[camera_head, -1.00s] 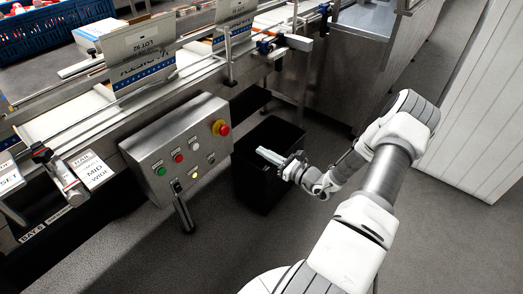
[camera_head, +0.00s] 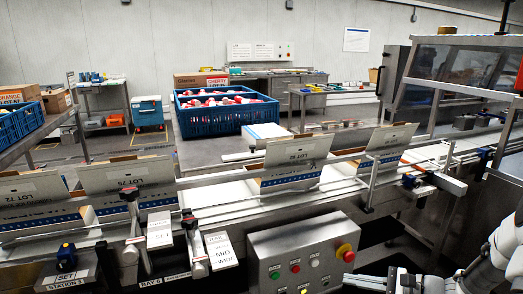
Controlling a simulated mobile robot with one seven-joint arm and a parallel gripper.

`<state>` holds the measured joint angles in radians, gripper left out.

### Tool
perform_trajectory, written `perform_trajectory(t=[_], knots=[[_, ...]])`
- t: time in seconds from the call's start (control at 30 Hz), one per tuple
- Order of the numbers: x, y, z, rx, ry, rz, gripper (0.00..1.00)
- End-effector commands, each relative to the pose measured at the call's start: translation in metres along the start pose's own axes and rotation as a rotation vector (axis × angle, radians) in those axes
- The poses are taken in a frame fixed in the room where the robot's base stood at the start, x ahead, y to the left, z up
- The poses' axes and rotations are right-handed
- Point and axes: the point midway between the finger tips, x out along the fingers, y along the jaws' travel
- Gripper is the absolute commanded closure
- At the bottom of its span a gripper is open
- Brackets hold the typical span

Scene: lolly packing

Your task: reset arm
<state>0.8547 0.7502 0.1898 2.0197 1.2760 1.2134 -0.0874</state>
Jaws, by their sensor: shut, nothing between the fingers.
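My gripper (camera_head: 368,283) shows at the bottom edge of the head view, just right of the grey control box. Its fingers are shut and nothing shows between them. Part of my white arm shows in the lower right corner; the rest is out of the picture. I cannot tell whether the gripper touches the box; a small gap seems to lie between them.
The control box (camera_head: 262,250) with coloured buttons and a red emergency knob (camera_head: 347,254) is mounted on the conveyor front. Open cartons (camera_head: 295,150) stand along the conveyor. Behind is a blue crate (camera_head: 215,122) of red and white packs. A machine with clear panels (camera_head: 460,65) stands right.

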Motion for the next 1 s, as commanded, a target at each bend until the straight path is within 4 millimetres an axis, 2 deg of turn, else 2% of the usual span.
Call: perform_trajectory(t=[0.03,0.1,0.27,0.5,0.8,1.0], knots=[[0.002,0.002,0.019,-0.067,0.014,0.065,1.0],[0.002,0.007,0.04,-0.153,0.034,0.152,1.0],[-0.002,0.02,0.085,-0.349,0.08,0.339,1.0],[-0.02,0.041,0.146,-0.637,0.156,0.579,1.0],[-0.047,0.074,0.205,-0.986,0.274,0.808,1.0],[-0.07,0.092,0.233,-1.224,0.366,0.914,1.0]])
